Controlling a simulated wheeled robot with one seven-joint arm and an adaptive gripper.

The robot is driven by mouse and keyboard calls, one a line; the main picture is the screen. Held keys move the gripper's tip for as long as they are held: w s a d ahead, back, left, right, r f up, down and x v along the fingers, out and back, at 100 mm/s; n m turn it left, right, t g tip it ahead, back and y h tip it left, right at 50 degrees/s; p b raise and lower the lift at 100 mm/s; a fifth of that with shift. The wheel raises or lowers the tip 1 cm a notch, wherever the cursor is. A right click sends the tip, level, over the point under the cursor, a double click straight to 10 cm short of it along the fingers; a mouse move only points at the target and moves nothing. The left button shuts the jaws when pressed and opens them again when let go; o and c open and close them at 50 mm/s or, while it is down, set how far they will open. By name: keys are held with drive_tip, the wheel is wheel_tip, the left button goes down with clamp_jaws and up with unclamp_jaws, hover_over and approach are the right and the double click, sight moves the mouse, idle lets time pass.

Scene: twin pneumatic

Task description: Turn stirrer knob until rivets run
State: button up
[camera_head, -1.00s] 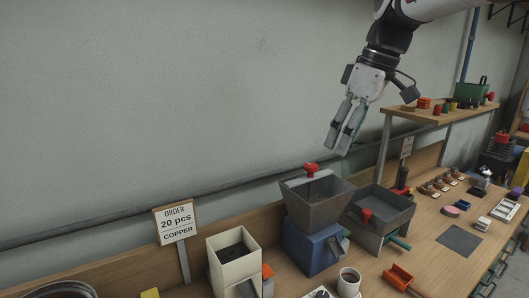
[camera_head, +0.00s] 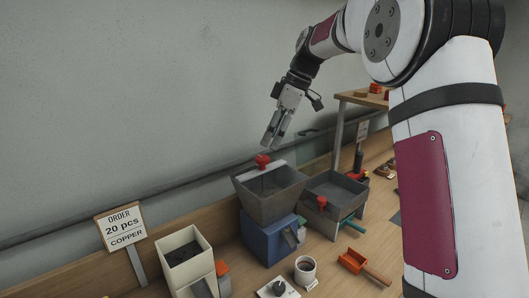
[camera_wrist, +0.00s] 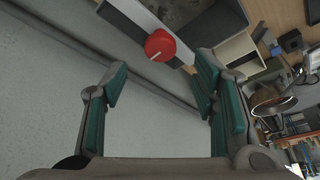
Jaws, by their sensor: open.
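A red stirrer knob (camera_head: 263,161) stands on top of the grey hopper (camera_head: 283,203), which sits on a blue base (camera_head: 268,243). A second red knob (camera_head: 321,202) is on the lower, wider hopper (camera_head: 346,188) to the right. My gripper (camera_head: 270,147) is open and empty, with its fingertips just above the hopper's knob in the head view. In the wrist view my gripper (camera_wrist: 158,88) shows its fingers spread wide, and a red knob (camera_wrist: 159,44) with a white mark lies beyond them, between the fingers and not touched. No rivets can be made out inside the hopper.
An order sign (camera_head: 122,229) reads 20 pcs copper. A cream bin (camera_head: 187,262) with dark contents stands at front left. A raised wooden shelf (camera_head: 362,99) is behind right.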

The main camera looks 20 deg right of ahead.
sight(262, 157)
drive_tip(key=p+x, duration=0.1)
drive_tip(key=x, duration=0.5)
drive_tip(key=shift+a+f, duration=0.1)
drive_tip(key=shift+f, duration=0.1)
drive_tip(key=c, duration=1.2)
